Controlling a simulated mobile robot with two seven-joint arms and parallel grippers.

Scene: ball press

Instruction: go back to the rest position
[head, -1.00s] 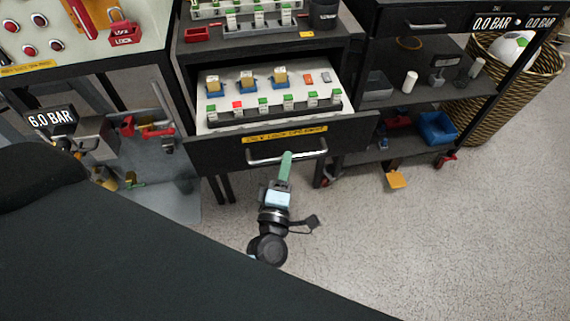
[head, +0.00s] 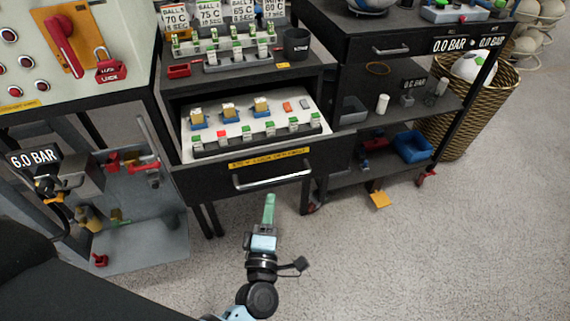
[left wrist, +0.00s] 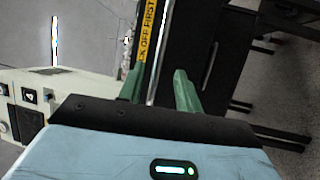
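My left gripper (head: 269,199) is in front of the open drawer (head: 220,181), just below its silver handle (head: 272,179) in the head view. In the left wrist view its two green fingers (left wrist: 159,84) stand apart. The handle (left wrist: 158,60) shows beyond the gap between them. In the head view a small gap shows between the fingertips and the handle, and nothing is seen held. The drawer holds a white tray (head: 215,140) with blue-and-tan pieces and a row of small coloured blocks. My right gripper is not in view.
A panel with a red lever (head: 62,38) and red padlock (head: 110,68) stands at left. A dark shelf unit (head: 350,118) with a blue bin (head: 412,147) and a wicker basket (head: 462,115) stand at right. The floor (head: 400,260) at lower right is clear.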

